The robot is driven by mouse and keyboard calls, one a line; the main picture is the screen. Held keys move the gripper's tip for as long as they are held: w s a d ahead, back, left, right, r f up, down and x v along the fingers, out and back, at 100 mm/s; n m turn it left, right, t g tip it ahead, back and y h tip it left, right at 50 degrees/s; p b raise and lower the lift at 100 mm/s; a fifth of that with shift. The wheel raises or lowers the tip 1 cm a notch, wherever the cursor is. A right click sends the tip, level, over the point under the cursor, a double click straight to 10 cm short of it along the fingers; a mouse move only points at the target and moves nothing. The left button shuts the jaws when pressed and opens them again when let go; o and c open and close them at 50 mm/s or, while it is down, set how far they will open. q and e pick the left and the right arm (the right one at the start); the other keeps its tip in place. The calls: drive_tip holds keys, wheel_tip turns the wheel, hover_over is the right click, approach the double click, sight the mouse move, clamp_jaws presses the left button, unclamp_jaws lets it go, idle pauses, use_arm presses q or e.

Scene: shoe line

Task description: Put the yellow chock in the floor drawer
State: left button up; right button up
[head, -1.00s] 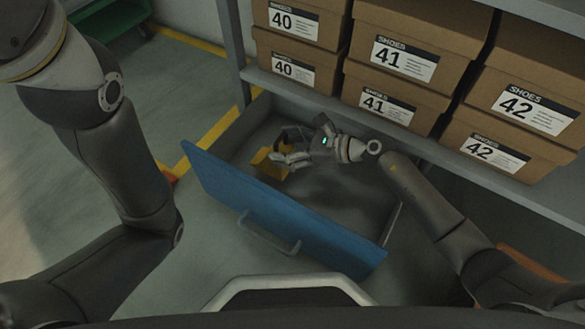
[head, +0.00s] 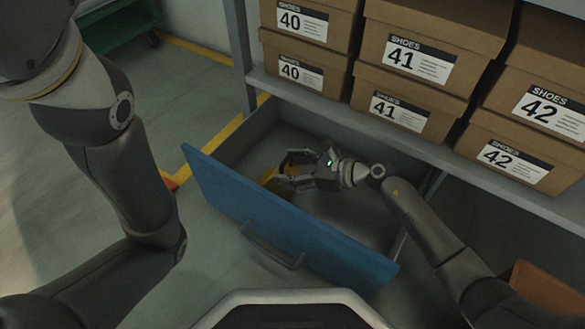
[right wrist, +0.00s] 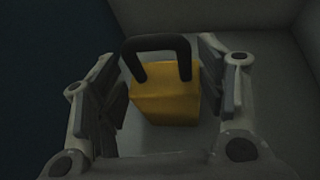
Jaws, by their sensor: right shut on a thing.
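The yellow chock (head: 270,178) is inside the open floor drawer (head: 290,225), near its left end and behind the blue front panel. In the right wrist view the chock (right wrist: 166,95) is a yellow block with a black handle on top. My right gripper (head: 287,172) reaches into the drawer from the right and is shut on the chock. Its fingers stand on both sides of the chock in the right wrist view (right wrist: 160,85). The chock is low in the drawer; I cannot tell whether it touches the drawer floor. My left gripper is out of view.
Shoe boxes marked 40, 41 and 42 (head: 405,110) stand on a grey shelf (head: 345,128) just above the drawer. The drawer's middle and right floor looks bare. A green cart (head: 120,28) stands far left. An orange-brown object (head: 545,288) shows at lower right.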

drive_tip(key=o, duration=1.8)
drive_tip(key=shift+o, duration=0.2)
drive_tip(key=p+v, duration=0.4)
drive_tip(key=v, duration=0.3)
drive_tip(key=shift+d+r, duration=0.25)
